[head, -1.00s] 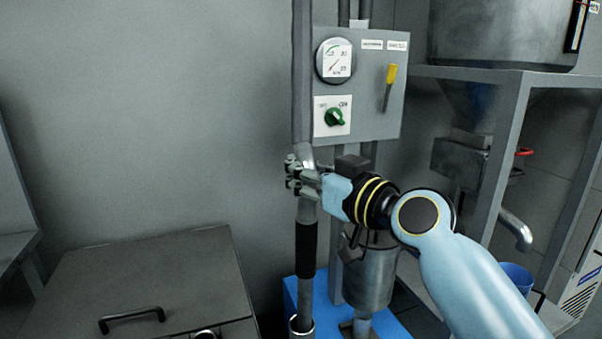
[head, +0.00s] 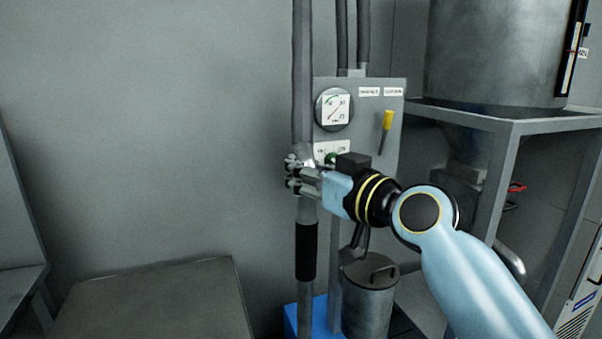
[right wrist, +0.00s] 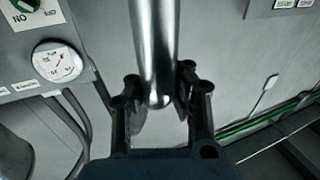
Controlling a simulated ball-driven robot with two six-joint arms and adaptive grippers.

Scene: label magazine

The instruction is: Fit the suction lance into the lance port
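The suction lance (head: 306,285) is an upright metal tube with a black sleeve (head: 306,250) and a grey hose (head: 302,75) running up from its top. My right gripper (head: 303,177) is shut around its metal upper part, just in front of the control panel's lower left edge. In the right wrist view the shiny tube (right wrist: 157,45) stands between the two fingers (right wrist: 158,108). The lance's lower end is cut off by the bottom of the head view. I cannot make out the lance port in the current views. My left gripper is not in view.
A grey panel (head: 365,115) with gauge, green knob and yellow lever stands behind the gripper. A lidded metal canister (head: 370,310) and blue base (head: 292,318) are low beside the lance. A hopper frame (head: 500,190) stands right; a grey lid (head: 150,300) lies lower left.

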